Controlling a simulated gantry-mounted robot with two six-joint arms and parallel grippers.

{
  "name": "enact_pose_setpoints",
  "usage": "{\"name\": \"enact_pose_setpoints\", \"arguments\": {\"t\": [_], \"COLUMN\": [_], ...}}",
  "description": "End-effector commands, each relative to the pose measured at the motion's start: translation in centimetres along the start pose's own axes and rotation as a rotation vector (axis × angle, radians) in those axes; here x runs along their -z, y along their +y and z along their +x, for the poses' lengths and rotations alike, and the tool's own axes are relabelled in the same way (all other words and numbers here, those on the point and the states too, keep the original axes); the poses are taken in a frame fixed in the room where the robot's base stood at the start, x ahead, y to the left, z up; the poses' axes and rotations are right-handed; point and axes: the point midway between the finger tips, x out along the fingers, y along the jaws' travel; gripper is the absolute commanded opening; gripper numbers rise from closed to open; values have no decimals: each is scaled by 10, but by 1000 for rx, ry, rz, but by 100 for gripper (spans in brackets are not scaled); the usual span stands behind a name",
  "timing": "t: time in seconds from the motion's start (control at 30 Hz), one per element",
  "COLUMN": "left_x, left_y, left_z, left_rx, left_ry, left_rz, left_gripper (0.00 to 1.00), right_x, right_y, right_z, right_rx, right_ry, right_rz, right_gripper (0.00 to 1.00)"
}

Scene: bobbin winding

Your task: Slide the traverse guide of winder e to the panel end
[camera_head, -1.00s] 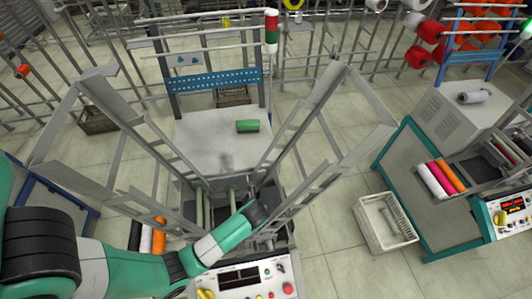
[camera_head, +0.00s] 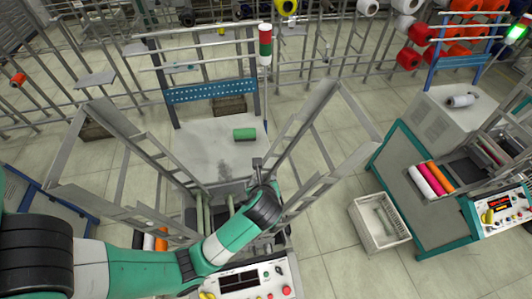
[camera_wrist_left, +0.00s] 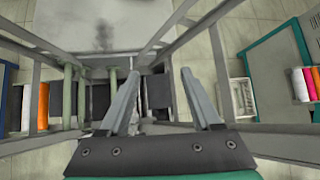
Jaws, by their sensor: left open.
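A winder stands in front of me, with a control panel (camera_head: 245,280) at its near end and two greenish rods (camera_head: 201,212) running away from the panel. No letter on it is readable. My left arm reaches over it from the left. My left gripper (camera_head: 257,165) is beyond the panel, over the right side of the winder. In the left wrist view its two fingers (camera_wrist_left: 160,75) are apart with nothing held between them. Dark winder parts lie behind and between the fingers. The traverse guide cannot be clearly picked out; the arm hides part of the winder. My right gripper is not seen.
Slanted grey frames (camera_head: 310,125) rise on both sides of the winder. A green bobbin (camera_head: 244,134) lies on the pale plate (camera_head: 200,145) behind. A white crate (camera_head: 364,232) stands at right, beside a neighbouring winder's table (camera_head: 410,205).

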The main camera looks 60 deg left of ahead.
Motion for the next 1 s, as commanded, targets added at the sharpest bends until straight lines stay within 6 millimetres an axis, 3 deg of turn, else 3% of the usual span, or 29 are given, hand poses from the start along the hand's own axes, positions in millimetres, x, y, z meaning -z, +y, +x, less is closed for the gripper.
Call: {"name": "enact_pose_setpoints", "arguments": {"t": [0.2, 0.4, 1.0], "left_x": [-43, -68, -73], "left_y": [-19, -28, -30], "left_z": [-20, -33, -35], "left_rx": [38, 57, 61], "left_ry": [-118, -190, -209], "left_rz": [-21, -33, -35], "left_gripper": [65, 65, 65], "right_x": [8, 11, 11], "right_y": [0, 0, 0], "right_z": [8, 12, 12], "right_rx": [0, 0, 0], "right_ry": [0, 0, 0], "right_rz": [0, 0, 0], "right_gripper": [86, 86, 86]}}
